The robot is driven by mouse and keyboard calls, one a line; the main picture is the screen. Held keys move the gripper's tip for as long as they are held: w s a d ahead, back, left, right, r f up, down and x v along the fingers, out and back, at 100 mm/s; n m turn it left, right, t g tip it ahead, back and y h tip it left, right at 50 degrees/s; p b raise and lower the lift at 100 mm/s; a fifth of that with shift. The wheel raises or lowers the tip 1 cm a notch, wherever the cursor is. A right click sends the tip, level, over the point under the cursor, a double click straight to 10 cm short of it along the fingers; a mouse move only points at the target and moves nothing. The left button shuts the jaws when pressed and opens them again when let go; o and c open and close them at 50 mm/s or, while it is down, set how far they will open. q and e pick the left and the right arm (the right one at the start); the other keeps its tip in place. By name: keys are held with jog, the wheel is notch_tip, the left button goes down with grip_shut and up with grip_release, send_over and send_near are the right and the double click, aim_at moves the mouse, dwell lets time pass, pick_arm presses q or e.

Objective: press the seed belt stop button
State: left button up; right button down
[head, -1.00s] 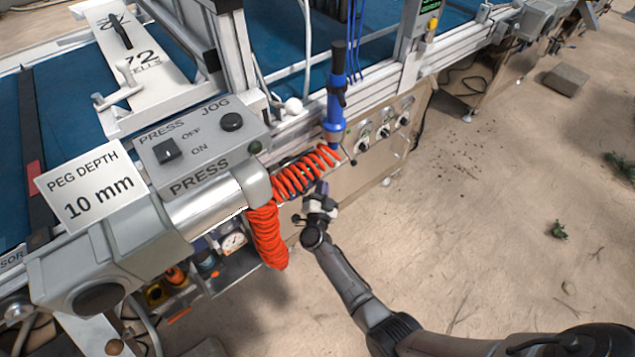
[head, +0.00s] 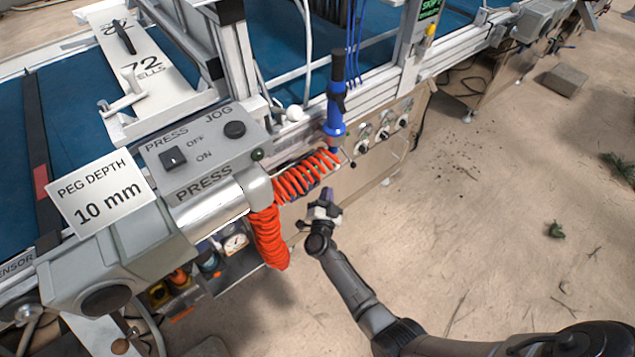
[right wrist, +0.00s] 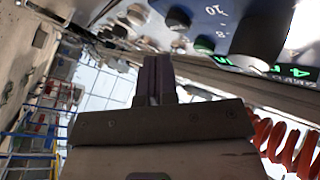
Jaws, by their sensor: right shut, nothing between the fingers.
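No button marked as the seed belt stop can be made out. My right gripper (head: 327,193) is in the head view, below the orange coiled hose and in front of the machine's side. Its fingers (right wrist: 157,78) are shut and empty in the right wrist view, pointing up under a blue panel with dark knobs (right wrist: 178,18). The side panel with several round knobs (head: 383,132) is up and to the right of the gripper in the head view. The gripper appears apart from the panel. My left gripper is not in view.
The orange coiled hose (head: 268,235) hangs close to the gripper's left, near a blue hand tool (head: 335,112). A grey box (head: 205,150) carries a PRESS switch and a JOG button. A PEG DEPTH sign (head: 100,200) stands left. Open floor lies to the right.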

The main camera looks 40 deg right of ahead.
jog(key=s+p, duration=0.2)
jog(key=s, duration=0.3)
dwell(0.7)
dwell(0.3)
